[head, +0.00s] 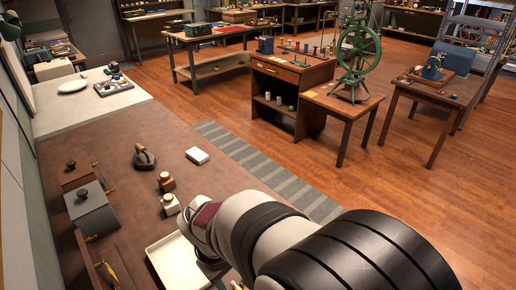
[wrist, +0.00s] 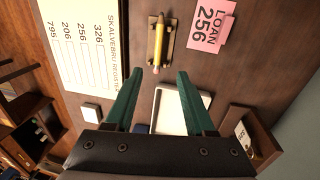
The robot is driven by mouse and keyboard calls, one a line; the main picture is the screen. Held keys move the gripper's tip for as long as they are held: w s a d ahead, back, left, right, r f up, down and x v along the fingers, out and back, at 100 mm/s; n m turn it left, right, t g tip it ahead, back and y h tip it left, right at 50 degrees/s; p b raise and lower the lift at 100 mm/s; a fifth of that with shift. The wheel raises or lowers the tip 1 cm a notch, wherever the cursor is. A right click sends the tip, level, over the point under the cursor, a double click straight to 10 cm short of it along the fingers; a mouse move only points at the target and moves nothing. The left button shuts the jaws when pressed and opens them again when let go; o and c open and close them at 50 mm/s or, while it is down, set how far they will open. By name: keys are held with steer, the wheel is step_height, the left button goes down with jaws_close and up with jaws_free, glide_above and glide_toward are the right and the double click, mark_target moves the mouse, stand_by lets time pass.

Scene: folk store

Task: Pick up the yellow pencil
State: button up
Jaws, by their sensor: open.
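In the head view my arm covers the front of the table, and neither the fingers nor the pencil can be made out there.
A pink LOAN 256 card (wrist: 212,29) and a printed register sheet (wrist: 82,48) flank the pencil. A white tray (head: 160,266) is beside my arm in the head view. Two small bottles (head: 168,192), a grey box (head: 91,212) and a white block (head: 197,156) stand on the brown table (head: 110,150).

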steer(key=f, duration=0.4)
steer(key=w+d+f, duration=0.1)
steer(key=f, duration=0.7)
steer(key=shift+w+d, duration=0.2)
steer(key=shift+d, duration=0.15)
steer(key=shift+r, duration=0.1)
jaws_close()
